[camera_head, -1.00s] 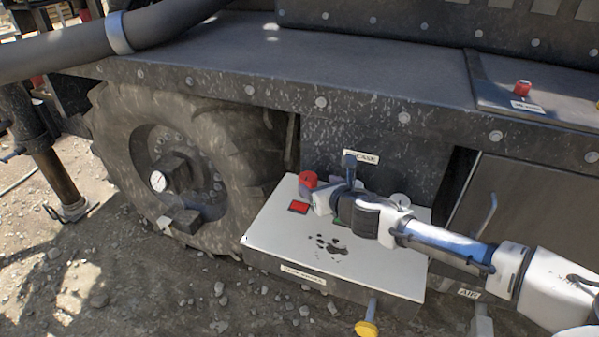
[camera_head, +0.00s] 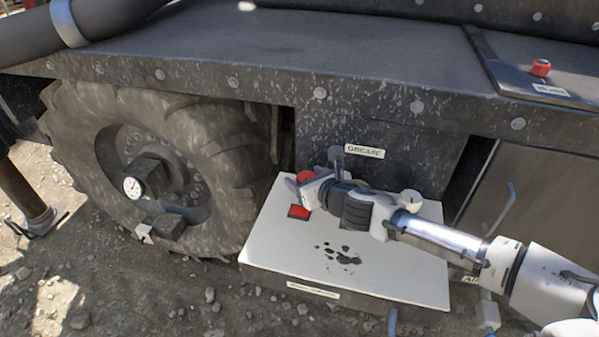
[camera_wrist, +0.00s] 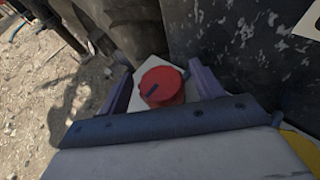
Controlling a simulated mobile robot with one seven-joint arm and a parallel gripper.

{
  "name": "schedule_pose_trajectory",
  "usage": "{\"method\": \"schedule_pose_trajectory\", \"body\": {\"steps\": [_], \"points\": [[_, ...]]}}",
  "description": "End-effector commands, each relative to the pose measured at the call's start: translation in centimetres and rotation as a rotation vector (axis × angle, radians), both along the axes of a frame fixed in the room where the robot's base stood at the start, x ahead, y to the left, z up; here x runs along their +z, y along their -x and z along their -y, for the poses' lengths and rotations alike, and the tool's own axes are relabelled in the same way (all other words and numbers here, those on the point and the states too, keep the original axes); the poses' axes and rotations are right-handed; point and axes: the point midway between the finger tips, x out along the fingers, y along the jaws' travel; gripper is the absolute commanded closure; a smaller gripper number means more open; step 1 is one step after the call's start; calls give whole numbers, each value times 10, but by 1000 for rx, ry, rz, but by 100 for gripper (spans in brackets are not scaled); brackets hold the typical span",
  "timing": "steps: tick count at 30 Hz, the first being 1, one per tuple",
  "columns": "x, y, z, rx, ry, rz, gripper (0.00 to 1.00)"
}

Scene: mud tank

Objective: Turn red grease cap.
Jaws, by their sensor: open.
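The red grease cap (camera_head: 305,176) sits at the back left of a white-topped box under the GREASE label (camera_head: 364,151). It is partly hidden by my gripper in the head view. In the wrist view the red cap (camera_wrist: 162,86) is round with a dark line on its top. My gripper (camera_wrist: 160,84) is open, with one purple finger on each side of the cap. I cannot tell whether the fingers touch it. My gripper also shows at the cap in the head view (camera_head: 300,186).
A pale round cap (camera_head: 410,200) stands right of my gripper. A large tyre (camera_head: 215,170) is at left. Another red knob (camera_head: 541,68) is on the upper deck.

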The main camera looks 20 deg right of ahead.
Motion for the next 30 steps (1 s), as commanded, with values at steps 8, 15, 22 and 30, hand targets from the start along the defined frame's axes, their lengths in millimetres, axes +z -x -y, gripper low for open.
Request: {"method": "schedule_pose_trajectory", "body": {"steps": [8, 15, 22, 30], "points": [[-1, 2, 1, -1, -1, 0, 34], [-1, 2, 1, -1, 0, 0, 51], [-1, 2, 1, -1, 0, 0, 79], [-1, 1, 0, -32, -1, 1, 79]]}}
